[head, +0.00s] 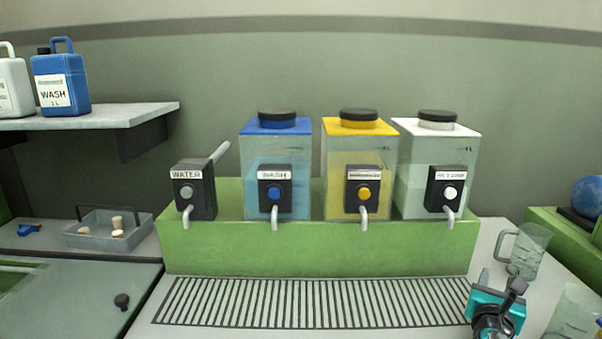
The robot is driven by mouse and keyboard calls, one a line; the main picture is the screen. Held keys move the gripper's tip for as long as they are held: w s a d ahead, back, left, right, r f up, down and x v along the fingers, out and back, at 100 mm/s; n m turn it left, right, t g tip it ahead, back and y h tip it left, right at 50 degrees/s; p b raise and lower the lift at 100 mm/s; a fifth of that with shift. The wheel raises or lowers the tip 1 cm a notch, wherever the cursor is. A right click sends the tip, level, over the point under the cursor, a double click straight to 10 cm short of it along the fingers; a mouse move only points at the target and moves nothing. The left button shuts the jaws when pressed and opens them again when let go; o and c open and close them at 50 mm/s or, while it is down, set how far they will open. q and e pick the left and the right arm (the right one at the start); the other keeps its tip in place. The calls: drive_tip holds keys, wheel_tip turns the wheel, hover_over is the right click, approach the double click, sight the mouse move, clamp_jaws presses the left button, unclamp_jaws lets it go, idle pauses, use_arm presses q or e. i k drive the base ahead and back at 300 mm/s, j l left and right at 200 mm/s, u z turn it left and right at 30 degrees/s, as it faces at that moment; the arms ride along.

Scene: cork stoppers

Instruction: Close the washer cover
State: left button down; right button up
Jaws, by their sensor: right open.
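A flat grey-green panel (70,300) with a dark round knob (122,301) lies at the lower left and looks like the washer cover. It is cut off by the left and bottom edges, and I cannot tell how far it is open. My right gripper (501,285) shows at the lower right, teal and dark, open and empty. It is beside the right end of the drain grate, far to the right of the panel. My left gripper is not in view.
A green dispenser stand (320,250) with several taps and tanks fills the middle, behind a slotted drain grate (310,303). A clear jug (527,252) stands near my right gripper. A grey tray (85,238) with cork stoppers sits behind the panel. A shelf (85,120) holds jugs.

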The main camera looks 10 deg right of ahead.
sight(122, 300)
drive_tip(key=k+j, duration=0.45)
drive_tip(key=j, duration=0.15)
drive_tip(key=k+j, duration=0.5)
drive_tip(key=j, duration=0.1)
